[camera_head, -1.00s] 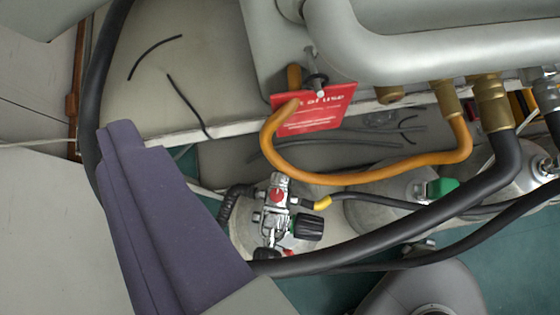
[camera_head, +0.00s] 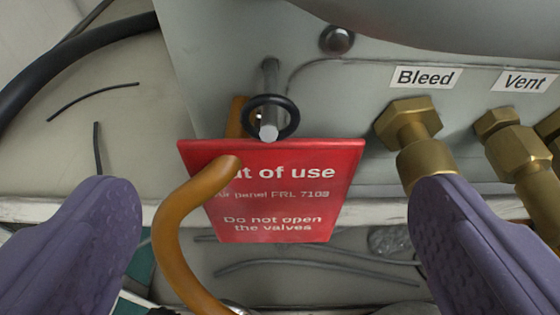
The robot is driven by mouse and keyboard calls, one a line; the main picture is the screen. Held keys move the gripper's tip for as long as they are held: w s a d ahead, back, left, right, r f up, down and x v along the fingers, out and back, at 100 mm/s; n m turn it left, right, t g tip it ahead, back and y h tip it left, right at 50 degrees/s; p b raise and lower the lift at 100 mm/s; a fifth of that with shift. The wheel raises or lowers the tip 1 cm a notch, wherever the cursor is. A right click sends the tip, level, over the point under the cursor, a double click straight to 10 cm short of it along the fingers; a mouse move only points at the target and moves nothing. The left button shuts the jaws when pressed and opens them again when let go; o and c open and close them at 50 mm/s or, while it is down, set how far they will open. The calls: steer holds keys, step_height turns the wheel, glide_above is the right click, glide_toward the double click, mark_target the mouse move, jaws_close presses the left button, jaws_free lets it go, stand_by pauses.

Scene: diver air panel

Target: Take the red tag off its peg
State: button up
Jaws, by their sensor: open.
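The red tag (camera_head: 290,205) reads "Out of use" and "Do not open the valves". It hangs below a grey metal peg (camera_head: 270,85) on the panel, with a black ring (camera_head: 272,117) around the peg at the tag's top. An orange hose (camera_head: 175,230) passes in front of the tag's left side and hides part of its text. My gripper (camera_head: 265,215) is open, with one purple finger on each side of the tag. Neither finger appears to touch it.
Brass fittings (camera_head: 410,130) labelled Bleed and Vent stick out right of the tag, close to the right finger. A rounded bolt head (camera_head: 337,40) sits above. A thick black hose (camera_head: 75,58) curves at upper left.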

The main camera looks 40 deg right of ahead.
mark_target(270, 148)
steer(key=b+x, duration=0.1)
steer(key=x, duration=0.2)
steer(key=shift+w+f, duration=0.1)
steer(key=shift+w, duration=0.05)
steer(key=c, duration=0.9)
steer(key=shift+r+p, duration=0.3)
steer(key=shift+p, duration=0.1)
steer(key=shift+s+a, duration=0.15)
steer(key=shift+s, duration=0.05)
steer(key=s+a+p, duration=0.1)
steer(key=s+a, duration=0.2)
steer(key=s, duration=0.1)
steer(key=s+a+p, duration=0.1)
steer(key=s+a, duration=0.2)
steer(key=s, duration=0.2)
steer(key=s+a+p, duration=0.1)
steer(key=s+a, duration=0.2)
steer(key=s, duration=0.2)
steer(key=shift+s+a+p, duration=0.25)
steer(key=shift+a+p, duration=0.1)
steer(key=shift+p, duration=0.05)
